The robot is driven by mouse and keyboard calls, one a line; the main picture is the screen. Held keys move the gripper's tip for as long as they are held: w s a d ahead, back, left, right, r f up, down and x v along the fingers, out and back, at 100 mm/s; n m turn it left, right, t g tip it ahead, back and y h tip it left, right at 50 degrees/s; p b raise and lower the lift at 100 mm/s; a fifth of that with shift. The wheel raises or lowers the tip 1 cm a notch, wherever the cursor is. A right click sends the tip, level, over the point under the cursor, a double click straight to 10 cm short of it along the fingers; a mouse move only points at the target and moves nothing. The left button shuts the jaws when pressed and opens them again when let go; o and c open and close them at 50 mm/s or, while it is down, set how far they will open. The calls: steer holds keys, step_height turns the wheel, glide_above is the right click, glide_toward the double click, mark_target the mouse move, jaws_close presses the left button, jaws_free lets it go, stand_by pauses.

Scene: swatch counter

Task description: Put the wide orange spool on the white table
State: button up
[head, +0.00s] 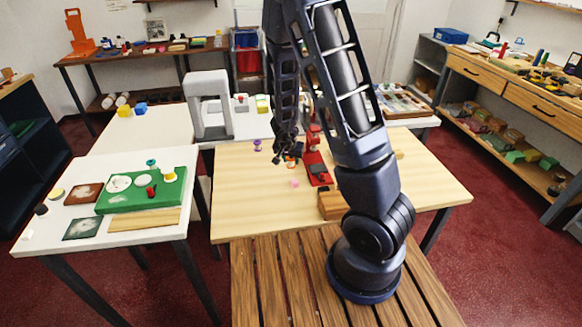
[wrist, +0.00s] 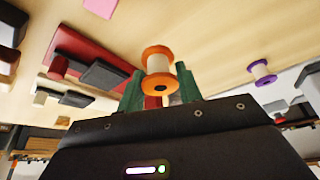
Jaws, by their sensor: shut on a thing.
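The wide orange spool (wrist: 158,60), with orange flanges and a pale core, is between the green fingers of my gripper (wrist: 160,84) in the wrist view. My gripper is shut on it. In the head view my gripper (head: 287,156) is over the light wood table (head: 245,205), with the spool (head: 291,163) small and partly hidden below it. I cannot tell whether the spool touches the tabletop. A white table (head: 130,246) stands at the left, with a green board (head: 140,205) on it.
A purple spool (head: 257,145), a pink block (head: 295,183) and a red stand (head: 318,168) are close to my gripper. A wooden block (head: 331,205) lies nearer. The white table also carries dark squares, a wooden strip and small pieces. A grey arch (head: 208,104) stands behind.

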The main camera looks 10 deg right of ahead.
mark_target(291, 166)
steer(key=shift+s+d+f, duration=0.1)
steer(key=shift+d+f, duration=0.05)
steer(key=shift+f, duration=1.65)
steer(key=shift+f, duration=0.2)
steer(key=o, duration=1)
steer(key=shift+o, duration=0.2)
steer(key=shift+r, duration=0.1)
